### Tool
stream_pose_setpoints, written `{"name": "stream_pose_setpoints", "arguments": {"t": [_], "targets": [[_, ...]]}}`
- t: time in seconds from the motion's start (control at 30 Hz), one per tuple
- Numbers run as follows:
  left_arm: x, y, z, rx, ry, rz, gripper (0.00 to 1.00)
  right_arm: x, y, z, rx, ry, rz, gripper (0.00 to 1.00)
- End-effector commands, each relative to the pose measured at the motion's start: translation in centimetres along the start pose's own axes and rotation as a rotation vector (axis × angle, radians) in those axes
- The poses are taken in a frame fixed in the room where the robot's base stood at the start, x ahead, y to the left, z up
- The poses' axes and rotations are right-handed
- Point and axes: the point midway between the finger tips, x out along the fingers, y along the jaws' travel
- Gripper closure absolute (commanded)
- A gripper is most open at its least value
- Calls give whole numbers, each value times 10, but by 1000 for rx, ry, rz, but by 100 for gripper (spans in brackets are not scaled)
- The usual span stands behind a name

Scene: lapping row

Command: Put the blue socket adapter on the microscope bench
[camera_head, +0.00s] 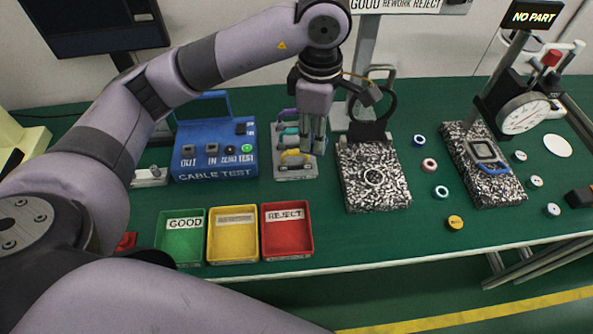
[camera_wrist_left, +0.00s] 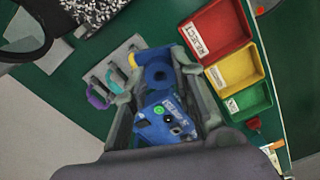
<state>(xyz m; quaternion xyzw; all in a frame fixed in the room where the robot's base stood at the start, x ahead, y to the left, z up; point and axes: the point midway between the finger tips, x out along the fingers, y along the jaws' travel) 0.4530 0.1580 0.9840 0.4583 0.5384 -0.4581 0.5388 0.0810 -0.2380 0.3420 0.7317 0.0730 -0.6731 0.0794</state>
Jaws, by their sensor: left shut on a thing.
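Yellow (camera_head: 296,158), teal (camera_head: 290,130) and purple (camera_head: 284,116) pieces sit on the rack beside the fingers. I cannot tell whether the blue adapter still touches the rack. My right gripper is not in view.
A blue cable test box (camera_head: 215,160) stands left of the rack. Green (camera_head: 180,250), yellow (camera_head: 232,252) and red (camera_head: 286,246) bins line the front edge. A speckled block (camera_head: 380,200) and a dial gauge stand (camera_head: 523,115) are on the right, with small rings between.

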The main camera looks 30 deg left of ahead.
Motion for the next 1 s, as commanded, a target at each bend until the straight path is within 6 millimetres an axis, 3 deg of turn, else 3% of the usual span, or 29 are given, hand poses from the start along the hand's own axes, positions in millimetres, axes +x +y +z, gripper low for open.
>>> {"name": "stream_pose_setpoints", "arguments": {"t": [0.43,0.77,1.0], "targets": [[116,-2,-1,2,2,-5,100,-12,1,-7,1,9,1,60],[148,-1,0,4,0,-2,100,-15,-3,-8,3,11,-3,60],[181,-1,0,4,0,-3,100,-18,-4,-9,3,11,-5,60]]}}
